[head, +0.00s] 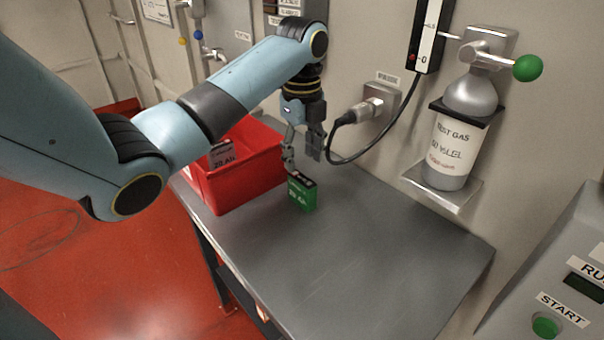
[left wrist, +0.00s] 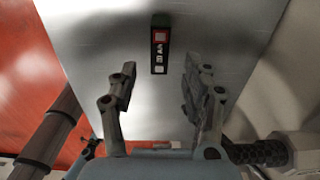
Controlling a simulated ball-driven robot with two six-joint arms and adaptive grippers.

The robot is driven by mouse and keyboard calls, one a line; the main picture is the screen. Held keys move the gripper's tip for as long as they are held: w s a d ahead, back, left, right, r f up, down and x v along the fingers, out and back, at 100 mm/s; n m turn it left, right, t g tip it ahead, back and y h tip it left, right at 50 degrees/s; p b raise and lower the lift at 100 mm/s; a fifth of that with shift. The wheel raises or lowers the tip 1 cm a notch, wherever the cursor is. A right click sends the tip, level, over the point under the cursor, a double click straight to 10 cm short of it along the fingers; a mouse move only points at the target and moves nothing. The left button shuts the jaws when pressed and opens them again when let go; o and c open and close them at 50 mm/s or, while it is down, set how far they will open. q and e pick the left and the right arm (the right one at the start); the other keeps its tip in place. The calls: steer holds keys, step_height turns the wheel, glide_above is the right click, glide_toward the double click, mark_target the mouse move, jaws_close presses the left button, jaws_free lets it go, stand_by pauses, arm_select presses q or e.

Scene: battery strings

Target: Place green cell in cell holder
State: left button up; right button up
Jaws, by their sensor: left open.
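The green cell (head: 302,196) is a small green block with a dark top and white lettering. It stands upright on the grey table, just right of the red bin. My left gripper (head: 303,160) points down close above the cell, with its fingers apart. In the left wrist view the cell (left wrist: 160,45) lies ahead of the open fingers (left wrist: 159,76), in line with the gap between them. The gap is empty. I cannot make out a cell holder for certain in either view. My right gripper is not in view.
A red bin (head: 250,182) at the table's back left holds a grey cell (head: 222,154). A black cable (head: 345,160) hangs from a wall socket behind the gripper. A gas bottle (head: 462,130) is on the wall at right. The grey table (head: 370,255) is clear in front.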

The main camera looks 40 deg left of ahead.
arm_select(q)
steer(key=shift+o, duration=0.3)
step_height(320, 180, up, 5)
steer(key=shift+f, duration=0.1)
steer(key=m+h+b, duration=0.2)
steer(key=m, duration=3.4)
glide_above(302, 178)
steer(key=a, duration=0.1)
step_height(302, 178, down, 6)
steer(key=shift+r, duration=0.2)
steer(key=f, duration=0.3)
steer(key=d+f, duration=0.1)
steer(key=f, duration=0.2)
steer(key=shift+d, duration=0.1)
jaws_close()
